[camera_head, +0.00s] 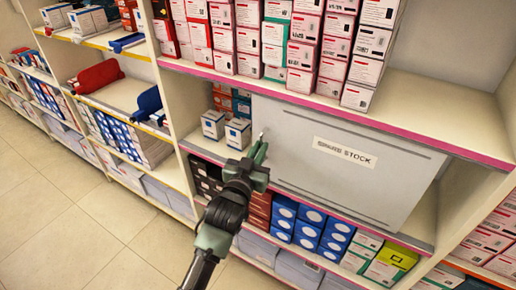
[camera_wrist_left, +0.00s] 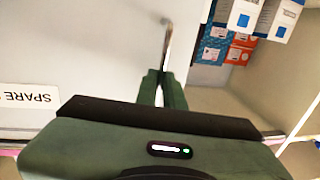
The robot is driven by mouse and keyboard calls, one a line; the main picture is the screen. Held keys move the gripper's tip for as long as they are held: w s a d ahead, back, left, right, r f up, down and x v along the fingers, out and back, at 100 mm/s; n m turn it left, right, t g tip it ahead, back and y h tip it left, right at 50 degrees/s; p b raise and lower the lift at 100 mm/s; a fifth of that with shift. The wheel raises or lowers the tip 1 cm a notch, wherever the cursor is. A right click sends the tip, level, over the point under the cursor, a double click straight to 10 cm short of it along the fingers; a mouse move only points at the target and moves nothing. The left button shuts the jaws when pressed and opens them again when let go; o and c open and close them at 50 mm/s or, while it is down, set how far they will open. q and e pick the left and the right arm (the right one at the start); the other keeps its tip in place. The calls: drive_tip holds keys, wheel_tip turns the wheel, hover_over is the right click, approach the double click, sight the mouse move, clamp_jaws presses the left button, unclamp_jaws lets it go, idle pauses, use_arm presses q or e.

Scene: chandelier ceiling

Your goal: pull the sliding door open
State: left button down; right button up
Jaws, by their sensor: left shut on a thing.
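The sliding door (camera_head: 300,140) is a flat grey panel with a white label reading SPARE STOCK (camera_head: 345,153). It stands in the middle shelf bay, with open shelf showing to its left and some to its right. In the left wrist view the door (camera_wrist_left: 80,55) fills the left side, with a thin metal handle (camera_wrist_left: 166,38) near its edge. My left gripper (camera_head: 260,148) is at the door's left edge. In the wrist view its fingers (camera_wrist_left: 161,88) are shut on the lower end of the handle. My right gripper is not in view.
Small white and blue boxes (camera_head: 238,134) stand in the opening left of the door. Red and white boxes (camera_head: 300,55) fill the shelf above; blue boxes (camera_head: 308,228) are below. A pink-edged shelf (camera_head: 420,140) runs above the door. The tiled floor (camera_head: 90,220) is clear at left.

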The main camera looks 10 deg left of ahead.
use_arm(q)
drive_tip(key=c, duration=1.5)
unclamp_jaws()
drive_tip(key=shift+c, duration=0.2)
drive_tip(key=s+a+b, duration=0.1)
drive_tip(key=s, duration=0.6)
drive_tip(key=shift+s, duration=0.35)
drive_tip(key=shift+a, duration=0.1)
